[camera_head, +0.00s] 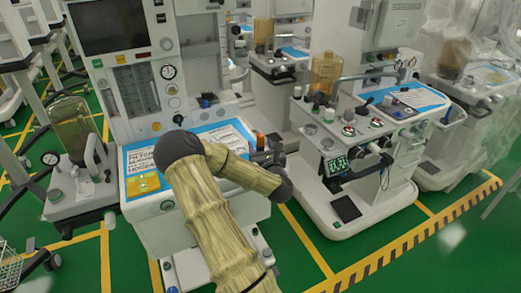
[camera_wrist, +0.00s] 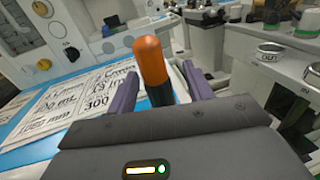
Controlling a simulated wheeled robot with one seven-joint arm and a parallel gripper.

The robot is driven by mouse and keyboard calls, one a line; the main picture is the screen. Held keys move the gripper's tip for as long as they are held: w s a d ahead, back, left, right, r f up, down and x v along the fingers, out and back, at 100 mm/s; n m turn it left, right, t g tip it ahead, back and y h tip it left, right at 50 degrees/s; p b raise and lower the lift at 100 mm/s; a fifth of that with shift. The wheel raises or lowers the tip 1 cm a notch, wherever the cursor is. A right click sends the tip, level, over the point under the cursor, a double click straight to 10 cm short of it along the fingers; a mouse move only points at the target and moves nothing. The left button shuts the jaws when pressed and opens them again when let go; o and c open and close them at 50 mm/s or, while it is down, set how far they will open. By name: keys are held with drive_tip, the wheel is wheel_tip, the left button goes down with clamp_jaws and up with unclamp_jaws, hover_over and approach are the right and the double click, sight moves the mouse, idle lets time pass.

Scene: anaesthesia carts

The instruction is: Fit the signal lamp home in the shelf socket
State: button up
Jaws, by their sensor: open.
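The signal lamp (camera_wrist: 152,62) has an orange domed top and a dark lower part. It stands nearly upright in the wrist view, and its orange top also shows in the head view (camera_head: 260,140). My gripper (camera_wrist: 160,72) is open, with one purple finger to the left of the lamp and one to the right, and gaps show on both sides. In the head view my gripper (camera_head: 268,156) is at the right edge of the cart shelf (camera_head: 215,127). The lamp's foot is hidden behind the gripper body, and I cannot make out the socket.
Printed sheets (camera_wrist: 85,105) lie on the blue-edged shelf left of the gripper. A second cart (camera_head: 345,205) with knobs and gauges stands to the right. Green floor shows between the carts.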

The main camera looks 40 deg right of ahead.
sight(259, 144)
drive_tip(key=shift+w, duration=0.15)
drive_tip(key=c, duration=1)
drive_tip(key=shift+a+r, duration=0.1)
drive_tip(key=shift+c, duration=0.2)
wheel_tip(259, 144, up, 9)
drive_tip(key=shift+w+a+p, duration=0.1)
drive_tip(key=shift+p, duration=0.45)
drive_tip(key=shift+d+r, duration=0.2)
drive_tip(key=shift+r, duration=0.25)
drive_tip(key=shift+f, duration=0.1)
